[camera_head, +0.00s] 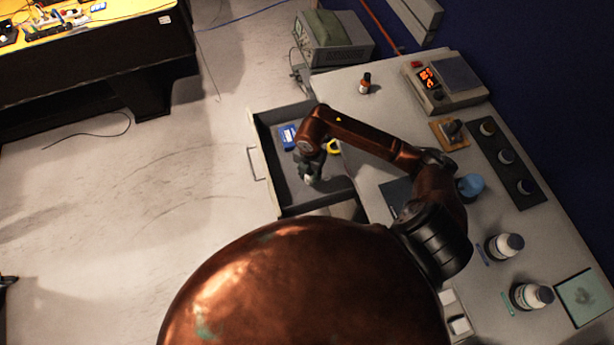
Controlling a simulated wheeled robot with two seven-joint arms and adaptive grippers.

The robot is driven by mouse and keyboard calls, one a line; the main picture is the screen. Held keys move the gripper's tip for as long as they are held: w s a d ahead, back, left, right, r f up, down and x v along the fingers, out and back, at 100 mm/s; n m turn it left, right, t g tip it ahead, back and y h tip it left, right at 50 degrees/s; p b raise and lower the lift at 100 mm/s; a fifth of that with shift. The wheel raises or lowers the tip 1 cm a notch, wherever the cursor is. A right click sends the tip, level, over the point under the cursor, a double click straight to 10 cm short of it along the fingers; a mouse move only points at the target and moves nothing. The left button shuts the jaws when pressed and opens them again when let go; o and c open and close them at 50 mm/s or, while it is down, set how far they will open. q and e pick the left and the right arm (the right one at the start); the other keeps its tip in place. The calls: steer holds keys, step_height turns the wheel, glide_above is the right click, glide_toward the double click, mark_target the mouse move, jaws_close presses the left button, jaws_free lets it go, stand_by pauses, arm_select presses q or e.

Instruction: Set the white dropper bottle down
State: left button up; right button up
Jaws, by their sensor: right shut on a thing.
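My right arm reaches over the counter (350,88) and bends down into an open drawer (268,150). My right gripper (311,172) points down inside the drawer, shut on the white dropper bottle (309,180). The bottle shows only as a small pale shape under the fingers, low near the drawer floor. I cannot tell whether it touches the floor. My left gripper is not in view.
The drawer also holds a blue box (288,136) and a yellow ring-like thing (334,147), partly behind my arm. On the counter stand a brown bottle (365,83), a device with a red display (444,82) and white bottles (504,246). Open floor lies left.

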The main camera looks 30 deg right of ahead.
steer(key=w+f, duration=0.1)
steer(key=w+d+f, duration=0.1)
steer(key=f, duration=0.1)
steer(key=shift+w+d+f, duration=0.1)
steer(key=shift+w+f, duration=0.2)
steer(key=shift+w, duration=0.05)
steer(key=shift+f, duration=1.45)
steer(key=o, duration=1.2)
steer(key=shift+f, duration=0.15)
steer(key=shift+c, duration=0.2)
step_height(320, 180, up, 12)
